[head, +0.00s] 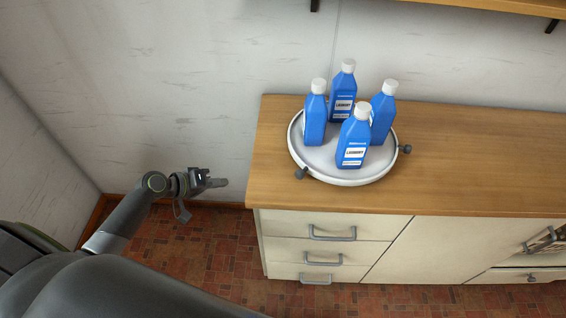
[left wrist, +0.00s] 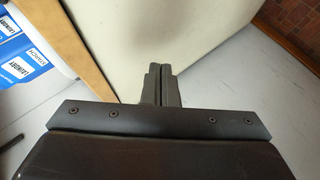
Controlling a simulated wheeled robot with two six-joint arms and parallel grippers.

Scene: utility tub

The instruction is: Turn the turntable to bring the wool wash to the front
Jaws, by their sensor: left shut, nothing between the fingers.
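A round white turntable (head: 340,178) with a raised rim sits on the wooden counter top, with dark grey knobs (head: 301,173) on its rim at the front left and at the right (head: 405,149). Several blue bottles with white caps stand upright on it. The front bottle (head: 353,144) has a label reading "LAUNDRY"; I cannot make out which bottle is the wool wash. My left gripper (head: 222,183) is shut and empty, left of the counter and apart from the turntable. Its closed fingers also show in the left wrist view (left wrist: 161,72). My right gripper is not in view.
The wooden counter (head: 480,180) stands on a cream cabinet with drawers and grey handles (head: 332,233). Its top is clear right of the turntable. A wooden shelf (head: 500,6) hangs above. Marbled walls stand behind and at the left, with reddish tiled floor below.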

